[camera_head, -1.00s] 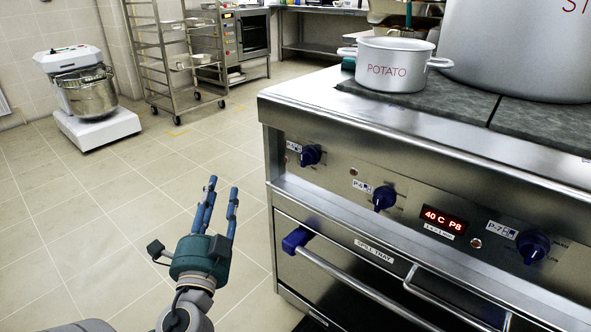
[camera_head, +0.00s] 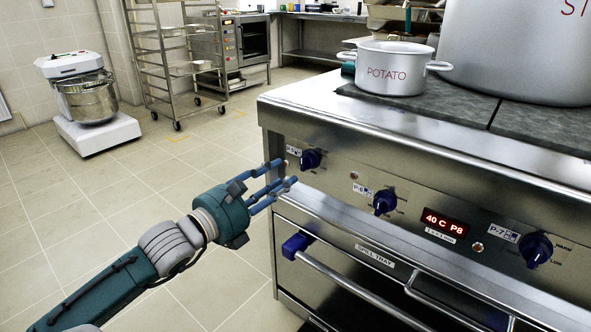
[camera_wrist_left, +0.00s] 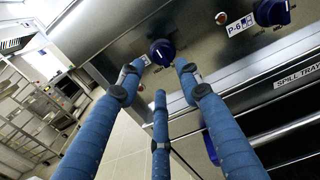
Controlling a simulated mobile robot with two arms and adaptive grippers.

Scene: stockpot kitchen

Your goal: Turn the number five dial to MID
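The MID mark is too small to read. My right gripper is not in view.
The P-6 knob (camera_head: 384,201) and P-7 knob (camera_head: 535,249) sit further right beside a red display (camera_head: 445,224). A spill tray handle (camera_head: 345,284) with a blue end juts out below. A POTATO pot (camera_head: 396,67) stands on top.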

